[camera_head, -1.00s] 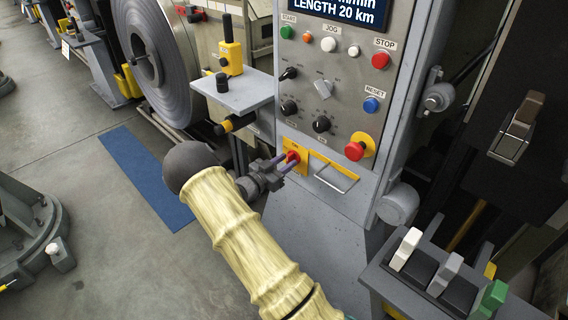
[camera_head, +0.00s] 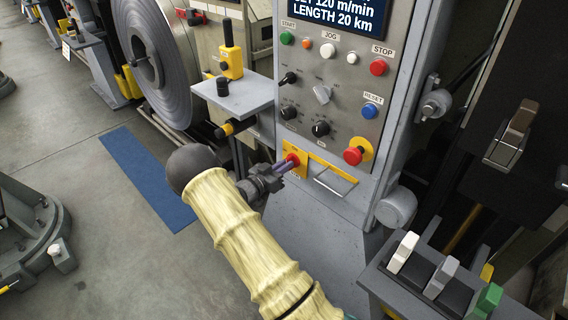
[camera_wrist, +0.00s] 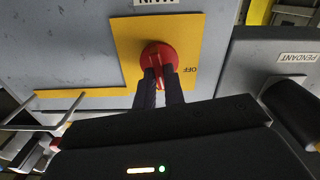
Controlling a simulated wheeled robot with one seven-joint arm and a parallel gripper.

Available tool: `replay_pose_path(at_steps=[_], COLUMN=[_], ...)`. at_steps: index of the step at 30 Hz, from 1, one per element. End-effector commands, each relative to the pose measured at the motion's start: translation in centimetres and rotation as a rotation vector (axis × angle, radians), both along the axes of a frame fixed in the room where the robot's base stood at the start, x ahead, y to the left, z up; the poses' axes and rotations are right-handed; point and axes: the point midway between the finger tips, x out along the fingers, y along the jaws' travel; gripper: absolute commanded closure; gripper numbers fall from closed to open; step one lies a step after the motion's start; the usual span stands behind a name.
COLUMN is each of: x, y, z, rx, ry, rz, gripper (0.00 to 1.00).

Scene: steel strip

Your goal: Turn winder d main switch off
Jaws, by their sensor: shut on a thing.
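The main switch is a red rotary knob (camera_wrist: 160,58) on a yellow plate (camera_wrist: 124,43) marked OFF, with a partly cut-off label that seems to read MAIN. In the head view the red knob (camera_head: 293,159) sits at the lower left of the grey control panel, and its yellow plate (camera_head: 302,172) shows around it. My gripper (camera_wrist: 160,86) is in front of the knob, its two dark fingers close together and shut on the knob's raised red grip. In the head view my gripper (camera_head: 284,166) reaches the knob from the left. The fingers hide part of the knob.
Above are a red emergency button (camera_head: 353,156), a blue reset button (camera_head: 370,111) and black selectors (camera_head: 320,129). A metal handle (camera_head: 335,183) juts out right of the switch. A grey shelf (camera_head: 240,95) with a yellow pendant (camera_head: 231,60) projects at left.

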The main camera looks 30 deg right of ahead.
Motion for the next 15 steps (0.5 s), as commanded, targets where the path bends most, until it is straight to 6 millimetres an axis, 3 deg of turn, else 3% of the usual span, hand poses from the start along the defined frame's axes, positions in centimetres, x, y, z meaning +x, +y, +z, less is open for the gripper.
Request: replay_pose_path(at_steps=[15], x=[0.21], y=[0.16], z=[0.16], rx=[-0.158], ry=[0.439], rz=[0.002], gripper=[1.00])
